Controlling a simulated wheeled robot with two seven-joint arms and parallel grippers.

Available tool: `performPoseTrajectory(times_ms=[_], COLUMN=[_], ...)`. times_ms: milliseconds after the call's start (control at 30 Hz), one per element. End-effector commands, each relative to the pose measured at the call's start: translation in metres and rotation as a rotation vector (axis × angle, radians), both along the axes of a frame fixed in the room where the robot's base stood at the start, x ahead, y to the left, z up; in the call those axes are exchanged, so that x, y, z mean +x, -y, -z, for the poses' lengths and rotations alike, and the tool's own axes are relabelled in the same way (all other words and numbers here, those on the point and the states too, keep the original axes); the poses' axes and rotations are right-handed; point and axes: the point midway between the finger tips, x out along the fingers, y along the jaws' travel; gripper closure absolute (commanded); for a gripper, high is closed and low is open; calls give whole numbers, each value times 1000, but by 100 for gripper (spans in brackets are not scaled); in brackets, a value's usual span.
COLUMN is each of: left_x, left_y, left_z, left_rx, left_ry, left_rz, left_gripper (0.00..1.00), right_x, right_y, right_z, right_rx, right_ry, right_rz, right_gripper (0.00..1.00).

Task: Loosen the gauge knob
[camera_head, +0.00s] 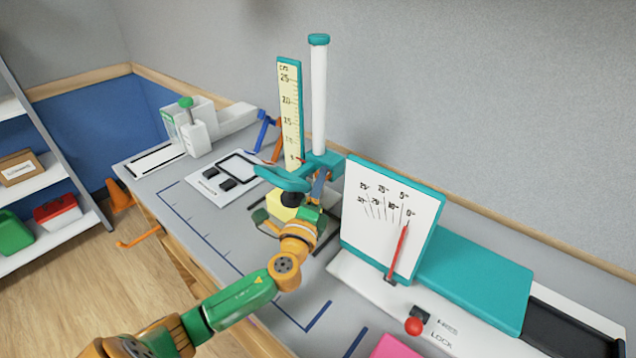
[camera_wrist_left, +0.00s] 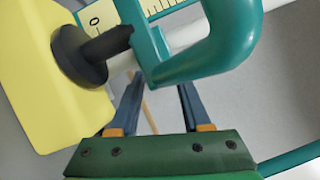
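The gauge has a white column (camera_head: 319,100), a cream ruler (camera_head: 290,115) and a teal slider (camera_head: 285,178). A black knob (camera_head: 291,198) shows under the slider, above a yellow block (camera_head: 284,212). In the left wrist view the dark round knob (camera_wrist_left: 78,55) and its stem stand between the yellow block (camera_wrist_left: 28,95) and the teal bracket (camera_wrist_left: 215,55). My left gripper (camera_head: 300,203) is at the gauge, partly hiding its lower part. In the left wrist view its blue-grey fingers (camera_wrist_left: 160,95) are apart with nothing between them; the knob is left of them, not gripped. My right gripper is not in view.
A white dial panel with a red pointer (camera_head: 399,250) stands right of the gauge, beside a teal box (camera_head: 470,278). A red ball knob (camera_head: 413,326) is in front. A card with a black frame (camera_head: 238,167) lies left. The front-left table surface is mostly clear.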

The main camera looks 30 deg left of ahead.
Motion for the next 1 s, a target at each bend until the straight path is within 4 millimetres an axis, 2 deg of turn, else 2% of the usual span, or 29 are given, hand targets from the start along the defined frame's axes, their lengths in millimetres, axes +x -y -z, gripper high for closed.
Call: performPoseTrajectory(times_ms=[233,500,600,833,867,900,1000], left_x=[-4,-55,-65,-67,-67,-67,-67], left_y=[1,16,19,20,20,20,20], left_z=[2,10,9,8,7,7,8], left_rx=[1,1,0,1,1,1,1], left_ry=[-1,-2,-2,0,0,0,0], left_rz=[1,2,2,0,0,0,0], left_gripper=[53,53,53,53,47,37,35], right_x=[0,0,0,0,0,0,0], right_y=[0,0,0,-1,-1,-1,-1], right_z=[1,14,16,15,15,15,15], right_rx=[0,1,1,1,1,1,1], right_ry=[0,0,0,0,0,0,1], right_rz=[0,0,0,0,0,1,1], right_gripper=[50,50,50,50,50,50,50])
